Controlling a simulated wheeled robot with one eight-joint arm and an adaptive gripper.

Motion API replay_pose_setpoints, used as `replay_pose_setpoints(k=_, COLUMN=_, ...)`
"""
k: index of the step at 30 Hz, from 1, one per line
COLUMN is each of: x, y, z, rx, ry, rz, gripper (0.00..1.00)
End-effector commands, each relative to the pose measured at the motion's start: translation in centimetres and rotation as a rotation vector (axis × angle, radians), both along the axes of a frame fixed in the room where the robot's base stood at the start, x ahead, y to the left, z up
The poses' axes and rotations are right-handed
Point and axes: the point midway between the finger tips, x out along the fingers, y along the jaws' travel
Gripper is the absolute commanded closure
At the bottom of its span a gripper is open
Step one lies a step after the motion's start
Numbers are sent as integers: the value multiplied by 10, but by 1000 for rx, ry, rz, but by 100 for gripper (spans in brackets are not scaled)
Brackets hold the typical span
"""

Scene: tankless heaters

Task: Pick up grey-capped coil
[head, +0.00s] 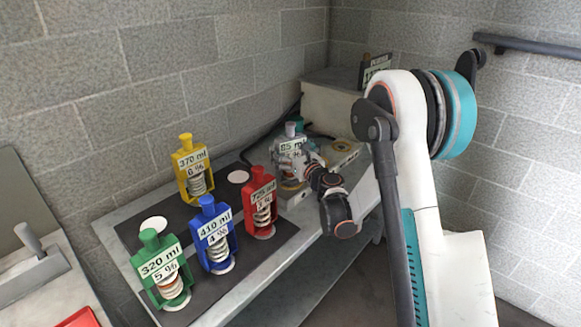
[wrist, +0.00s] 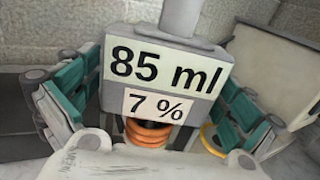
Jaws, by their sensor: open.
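The grey-capped coil is a grey block with a grey cap, labelled 85 ml and 7 %. It stands upright at the far end of the bench in the head view (head: 290,148), partly hidden by my gripper. In the wrist view the grey-capped coil (wrist: 190,50) fills the middle, with an orange coil below its label. My gripper (wrist: 158,78) is open, with one teal-padded finger on each side of the block. Whether either pad touches it, I cannot tell.
Yellow (head: 192,165), red (head: 261,200), blue (head: 214,235) and green (head: 161,265) coil units stand on a dark mat left of my gripper. A pale box (head: 328,105) stands behind, near the wall corner. A grey lever (head: 30,240) is at far left.

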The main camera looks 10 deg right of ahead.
Motion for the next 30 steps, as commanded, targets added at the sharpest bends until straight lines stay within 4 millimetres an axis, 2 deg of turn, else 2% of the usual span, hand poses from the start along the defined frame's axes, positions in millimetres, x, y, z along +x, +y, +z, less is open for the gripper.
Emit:
replay_pose_setpoints(k=2, x=0, y=0, z=0, rx=0, ry=0, rz=0, gripper=0)
replay_pose_setpoints(k=12, x=0, y=0, z=0, rx=0, ry=0, rz=0, gripper=77)
replay_pose_setpoints(k=13, x=0, y=0, z=1, rx=0, ry=0, rz=0, gripper=80)
replay_pose_setpoints(k=23, x=-1, y=0, z=8, rx=0, ry=0, rz=0, gripper=80)
replay_pose_setpoints(k=26, x=-1, y=0, z=21, rx=0, ry=0, rz=0, gripper=80)
replay_pose_setpoints(k=30, x=-1, y=0, z=50, rx=0, ry=0, rz=0, gripper=80)
